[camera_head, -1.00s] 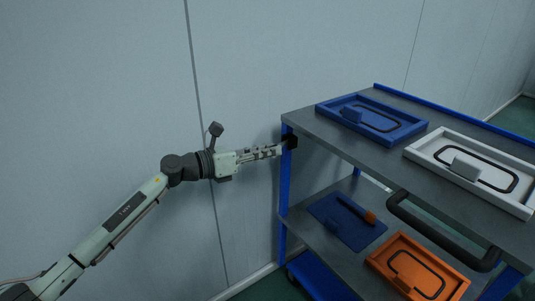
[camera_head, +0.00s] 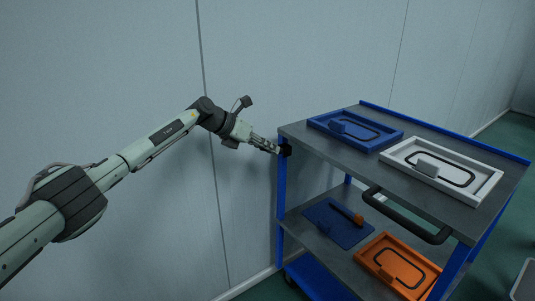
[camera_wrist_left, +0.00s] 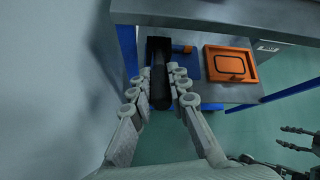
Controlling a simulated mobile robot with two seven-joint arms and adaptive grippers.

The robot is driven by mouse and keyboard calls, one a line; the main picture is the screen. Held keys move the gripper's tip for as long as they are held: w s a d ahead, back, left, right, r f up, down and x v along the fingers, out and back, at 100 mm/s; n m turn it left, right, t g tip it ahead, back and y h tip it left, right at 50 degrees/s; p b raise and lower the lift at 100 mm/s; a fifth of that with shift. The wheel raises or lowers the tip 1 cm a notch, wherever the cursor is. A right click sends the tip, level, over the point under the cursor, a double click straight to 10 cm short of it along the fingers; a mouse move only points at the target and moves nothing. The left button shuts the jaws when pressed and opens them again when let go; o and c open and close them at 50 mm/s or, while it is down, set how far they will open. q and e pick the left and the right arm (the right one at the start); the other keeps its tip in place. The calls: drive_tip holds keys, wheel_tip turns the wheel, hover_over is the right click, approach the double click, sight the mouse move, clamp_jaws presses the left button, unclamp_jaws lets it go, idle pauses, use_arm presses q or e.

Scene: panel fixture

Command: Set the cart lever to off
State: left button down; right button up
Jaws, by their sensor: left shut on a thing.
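The cart lever (camera_head: 286,150) is a small black piece on the cart's near left blue post, just under the top shelf. My left gripper (camera_head: 277,149) reaches it from the left, tilted downward, with its fingertips at the lever. In the left wrist view the lever's dark bar (camera_wrist_left: 159,82) lies between the two fingers of my left gripper (camera_wrist_left: 159,85), which is shut on it. The cart (camera_head: 335,152) has grey shelves and blue posts. Lever markings cannot be read. My right gripper (camera_wrist_left: 298,138) shows at the right edge of the left wrist view, fingers apart.
A blue tray (camera_head: 318,121) and a white tray (camera_head: 488,188) lie on the top shelf. A blue mat (camera_head: 345,237) and an orange tray (camera_head: 379,247) lie below. A black handle (camera_head: 400,221) juts from the cart's near side. A wall (camera_head: 300,60) stands close behind.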

use_arm(q)
drive_tip(key=shift+w+r+g+y, duration=0.2)
drive_tip(key=shift+r+g+y, duration=0.25)
drive_tip(key=shift+y, duration=0.25)
drive_tip(key=shift+d, duration=0.15)
use_arm(e)
drive_tip(key=shift+x, duration=0.75)
use_arm(q)
drive_tip(key=c, duration=1.4)
unclamp_jaws()
drive_tip(key=shift+c, duration=0.2)
use_arm(e)
drive_tip(key=shift+d, duration=0.1)
drive_tip(key=shift+d, duration=0.1)
